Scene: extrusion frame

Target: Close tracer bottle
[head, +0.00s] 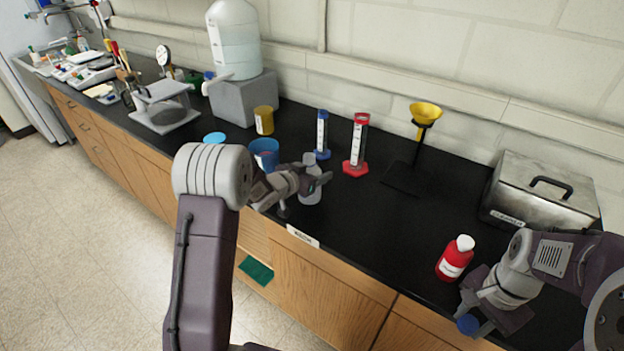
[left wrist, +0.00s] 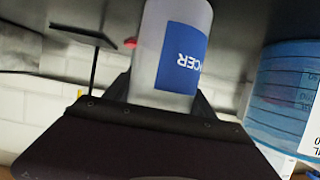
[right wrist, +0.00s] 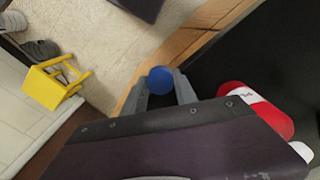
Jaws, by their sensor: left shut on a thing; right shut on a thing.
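The tracer bottle (left wrist: 172,45) is translucent grey-white with a blue label reading "CER" in the left wrist view. In the head view the bottle (head: 311,188) stands at the front of the black bench. My left gripper (head: 316,178) is shut on it; its fingers show on both sides in the left wrist view. My right gripper (right wrist: 160,88) is shut on a blue cap (right wrist: 160,80). In the head view the blue cap (head: 467,324) hangs at the bench's front edge at right, well apart from the bottle. The bottle's mouth is hard to make out.
A red bottle with white cap (head: 454,258) stands beside my right gripper. A blue beaker (head: 264,153) is just behind my left gripper. Blue (head: 322,134) and red (head: 357,145) cylinders and a yellow funnel (head: 425,112) stand behind. The bench middle is clear.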

